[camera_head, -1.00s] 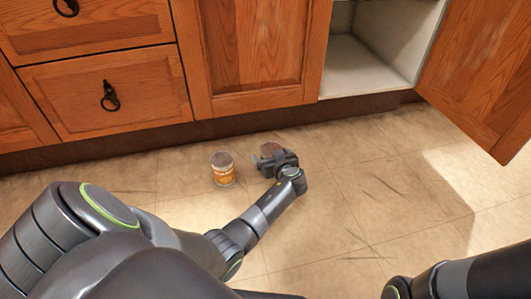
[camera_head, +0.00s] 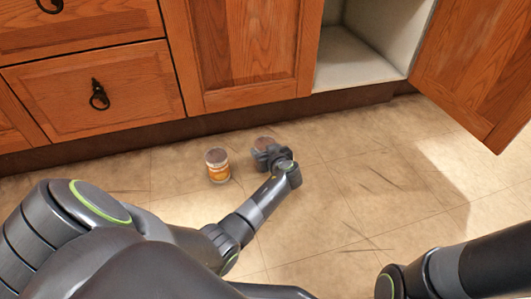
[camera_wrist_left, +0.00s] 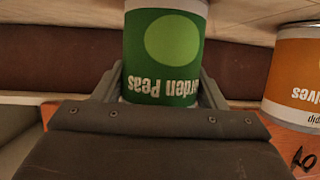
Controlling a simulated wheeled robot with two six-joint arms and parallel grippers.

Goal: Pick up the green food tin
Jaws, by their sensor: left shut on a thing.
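The green food tin, labelled "Garden Peas", fills the upper middle of the left wrist view (camera_wrist_left: 163,45), where it appears upside down. In the head view only its greyish top (camera_head: 263,142) shows clearly beyond my gripper. My left gripper (camera_head: 267,154) is shut on the tin, with one finger on each side of it in the left wrist view (camera_wrist_left: 160,80). I cannot tell whether the tin is touching the floor or just clear of it. My right arm shows at the lower right of the head view, but its gripper is out of view.
An orange-labelled tin (camera_head: 218,167) stands on the floor just left of my left gripper; it also shows at the right of the wrist view (camera_wrist_left: 293,75). Wooden cabinets (camera_head: 240,50) stand behind, with an open door (camera_head: 475,70) at the right. The tiled floor (camera_head: 350,200) to the right is clear.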

